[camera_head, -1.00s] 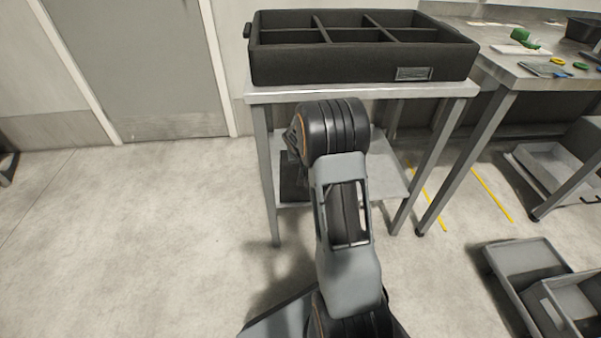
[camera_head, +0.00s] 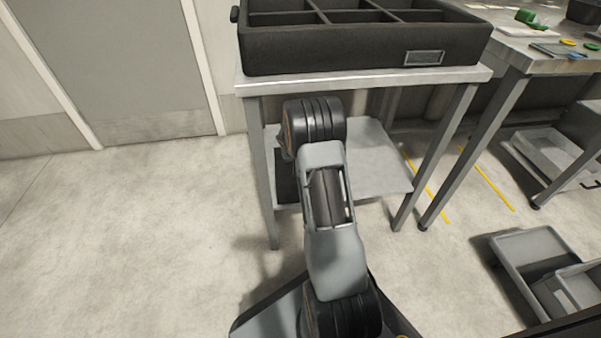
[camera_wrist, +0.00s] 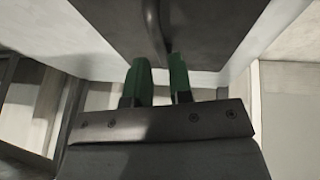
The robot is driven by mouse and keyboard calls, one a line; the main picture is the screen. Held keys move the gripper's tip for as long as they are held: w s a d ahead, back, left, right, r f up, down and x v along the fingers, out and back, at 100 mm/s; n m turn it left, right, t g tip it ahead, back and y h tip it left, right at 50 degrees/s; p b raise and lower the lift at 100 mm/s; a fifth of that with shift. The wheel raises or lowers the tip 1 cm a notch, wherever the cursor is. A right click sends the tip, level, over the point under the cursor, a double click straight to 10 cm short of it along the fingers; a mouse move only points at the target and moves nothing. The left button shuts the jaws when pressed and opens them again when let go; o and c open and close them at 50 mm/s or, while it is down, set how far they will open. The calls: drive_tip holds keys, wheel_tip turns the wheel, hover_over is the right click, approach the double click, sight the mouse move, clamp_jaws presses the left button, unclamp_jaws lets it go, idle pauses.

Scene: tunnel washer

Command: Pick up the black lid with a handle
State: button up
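The black lid (camera_wrist: 205,32) is a dark flat panel at the top of the wrist view. Its handle (camera_wrist: 154,25) is a thin dark bar running down toward my gripper (camera_wrist: 160,72). The gripper's two green fingers are apart, with a gap between them. The handle's near end lies at the fingertips, closer to the right finger; I cannot tell whether they touch. In the head view a dark piece, seemingly the lid (camera_head: 286,178), shows at the left of the table's lower shelf. My arm hides the gripper there.
A steel table (camera_head: 365,80) carries a black divided box (camera_head: 330,52) above the lower shelf (camera_head: 380,165). The table legs stand on both sides of my arm. Grey trays (camera_head: 530,250) lie on the floor at right. The floor at left is clear.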

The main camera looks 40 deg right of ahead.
drive_tip(key=b+x, duration=0.1)
drive_tip(key=x, duration=0.4)
drive_tip(key=shift+f+b, duration=0.15)
drive_tip(key=shift+b, duration=0.15)
clamp_jaws()
